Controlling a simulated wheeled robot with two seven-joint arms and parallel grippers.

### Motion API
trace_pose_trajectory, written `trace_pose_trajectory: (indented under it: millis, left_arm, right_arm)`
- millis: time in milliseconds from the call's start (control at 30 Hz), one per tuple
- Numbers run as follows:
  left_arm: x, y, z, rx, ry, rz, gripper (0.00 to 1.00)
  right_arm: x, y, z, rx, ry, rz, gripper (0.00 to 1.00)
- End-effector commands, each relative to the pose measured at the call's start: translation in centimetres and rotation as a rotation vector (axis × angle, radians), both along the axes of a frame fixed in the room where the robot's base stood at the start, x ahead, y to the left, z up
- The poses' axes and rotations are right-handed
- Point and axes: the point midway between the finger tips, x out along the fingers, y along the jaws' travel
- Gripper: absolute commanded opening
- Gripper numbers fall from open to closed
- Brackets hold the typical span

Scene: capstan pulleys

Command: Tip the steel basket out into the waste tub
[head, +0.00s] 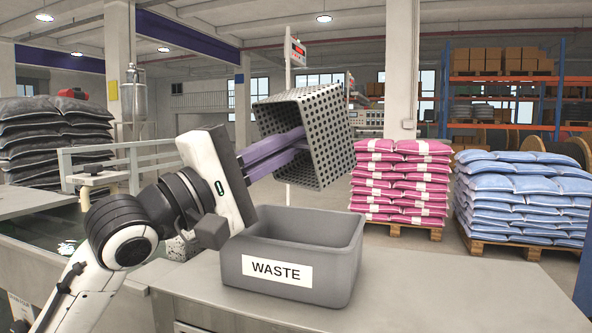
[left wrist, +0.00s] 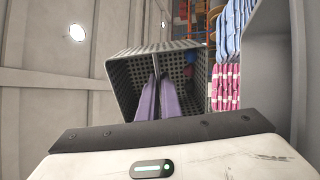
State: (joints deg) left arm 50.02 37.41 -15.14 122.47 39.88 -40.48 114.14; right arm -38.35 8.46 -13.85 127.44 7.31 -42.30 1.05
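The steel basket (head: 322,125) is a grey perforated box, held tilted in the air above and behind the waste tub. My left gripper (head: 273,155) reaches its purple fingers into the basket's open side. In the left wrist view the basket (left wrist: 125,85) opens toward the camera, and the fingers (left wrist: 156,98) close on both sides of a thin upright bar or divider in its middle. Small blue and dark reddish patches show inside; I cannot tell what they are. The grey waste tub (head: 335,283), labelled WASTE, stands upright on the bench, its floor mostly hidden. My right gripper is out of view.
The grey bench top (head: 450,285) is clear right of the tub. Pink sacks (head: 402,185) and blue sacks (head: 520,195) stand on pallets behind it. A railing (head: 130,165) and a dark sack stack (head: 45,135) are at left.

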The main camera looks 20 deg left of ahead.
Motion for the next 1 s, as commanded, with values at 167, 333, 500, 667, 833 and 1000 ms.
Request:
trace_pose_trajectory:
  millis: [167, 333, 500, 667, 833, 1000]
  left_arm:
    - [-0.5, 0.3, -1.2, -0.057, -0.086, -0.002, 0.00]
    - [-1.0, 0.6, -1.4, -0.106, -0.162, -0.001, 0.00]
    - [-1.0, 0.7, -1.9, -0.132, -0.197, -0.002, 0.00]
    - [-0.9, 0.7, -2.0, -0.144, -0.207, -0.003, 0.00]
    - [-0.9, 0.7, -2.0, -0.146, -0.208, -0.004, 0.00]
    - [-0.9, 0.7, -2.0, -0.146, -0.207, -0.005, 0.00]
  right_arm:
    - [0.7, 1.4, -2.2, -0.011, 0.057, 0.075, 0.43]
    - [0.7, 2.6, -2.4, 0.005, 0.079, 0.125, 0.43]
    - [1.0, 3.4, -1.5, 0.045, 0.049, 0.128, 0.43]
    - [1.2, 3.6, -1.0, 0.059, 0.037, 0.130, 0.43]
    - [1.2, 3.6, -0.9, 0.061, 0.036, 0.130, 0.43]
    - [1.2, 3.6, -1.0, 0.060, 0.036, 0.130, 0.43]
